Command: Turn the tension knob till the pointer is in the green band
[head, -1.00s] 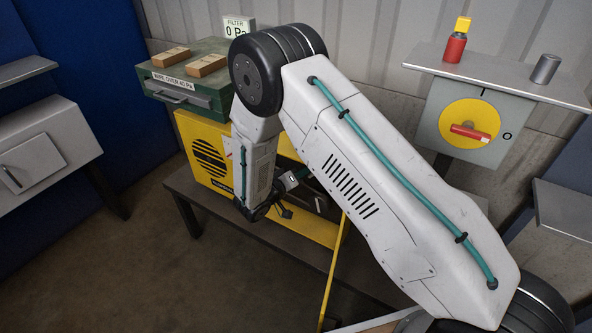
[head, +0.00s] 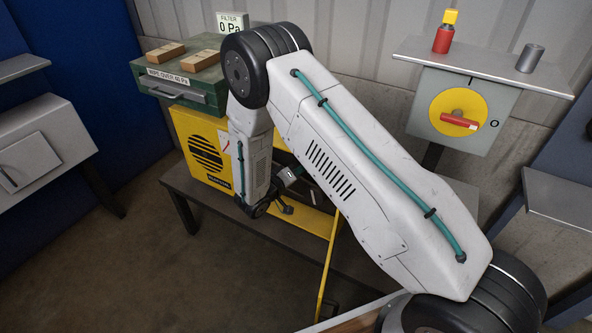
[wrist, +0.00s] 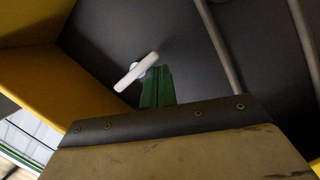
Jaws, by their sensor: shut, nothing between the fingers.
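A white bar-shaped handle (wrist: 137,71), which looks like the tension knob, stands on a dark grey face in the wrist view. My gripper (wrist: 156,72) shows there as two narrow green fingers, shut together and empty. Their tips lie beside the bar in the picture, just right of and below its middle; I cannot tell whether they touch it. In the head view my arm hangs in front of the yellow machine (head: 206,155), and its wrist end is low beside it. The fingers are not clear there. I see no pointer or green band.
A green drawer unit (head: 188,98) with wooden blocks (head: 165,53) stands above the yellow machine. A grey box with a red-handled switch (head: 459,121) is at right, under a shelf with a red bottle (head: 443,38). In the wrist view, yellow panels (wrist: 45,85) flank the grey face.

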